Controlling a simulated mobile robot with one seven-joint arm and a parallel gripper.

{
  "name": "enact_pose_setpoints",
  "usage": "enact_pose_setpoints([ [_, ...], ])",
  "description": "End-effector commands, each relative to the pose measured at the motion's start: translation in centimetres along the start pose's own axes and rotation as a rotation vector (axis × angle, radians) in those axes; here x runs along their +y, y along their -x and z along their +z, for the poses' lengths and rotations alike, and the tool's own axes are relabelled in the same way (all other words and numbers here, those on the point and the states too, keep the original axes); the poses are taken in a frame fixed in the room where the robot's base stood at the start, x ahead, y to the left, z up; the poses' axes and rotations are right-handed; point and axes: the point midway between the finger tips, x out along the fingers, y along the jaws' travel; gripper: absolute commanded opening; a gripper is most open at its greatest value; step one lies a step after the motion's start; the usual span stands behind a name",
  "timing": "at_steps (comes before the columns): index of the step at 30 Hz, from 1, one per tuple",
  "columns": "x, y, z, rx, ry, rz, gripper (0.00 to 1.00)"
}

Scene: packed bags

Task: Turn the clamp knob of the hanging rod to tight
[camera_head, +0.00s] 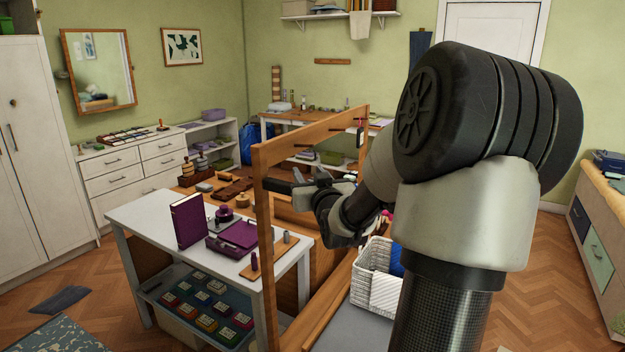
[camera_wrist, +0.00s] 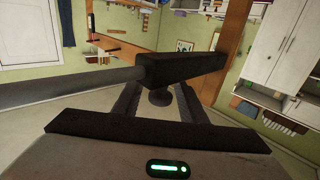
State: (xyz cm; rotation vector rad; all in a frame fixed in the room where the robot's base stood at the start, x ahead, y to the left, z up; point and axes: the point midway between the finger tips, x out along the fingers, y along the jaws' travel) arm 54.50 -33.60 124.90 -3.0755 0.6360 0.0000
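The hanging rod is a grey bar (camera_wrist: 70,90) that runs into a thick black clamp sleeve (camera_wrist: 185,68) in the wrist view. A small round dark knob (camera_wrist: 160,97) shows just below the sleeve. My gripper (camera_wrist: 158,92) has one finger on each side of the knob, with visible gaps, so it looks open and not touching it. In the head view my gripper (camera_head: 312,183) is at the wooden frame, close to the black sleeve (camera_head: 278,186). The knob's turn position cannot be read, and the head view does not show it clearly.
The wooden frame's post (camera_head: 265,250) stands close to my gripper. A white table (camera_head: 150,215) with a purple book (camera_head: 187,221) is to the left. A white basket (camera_head: 372,270) stands below my arm at right. Wooden floor (camera_head: 550,270) is clear further right.

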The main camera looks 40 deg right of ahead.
Motion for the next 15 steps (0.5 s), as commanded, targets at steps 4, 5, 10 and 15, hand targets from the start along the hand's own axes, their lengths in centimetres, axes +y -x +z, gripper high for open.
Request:
enact_pose_setpoints([
  [4, 0.0, 1.9, -0.1, 0.0, 0.004, 0.002, 0.38],
  [5, 0.0, 2.5, -0.1, 0.0, 0.006, 0.002, 0.38],
  [10, 0.1, 6.2, -0.1, 0.0, 0.007, 0.003, 0.38],
  [15, 0.0, 9.4, -0.1, 0.0, 0.004, 0.002, 0.38],
])
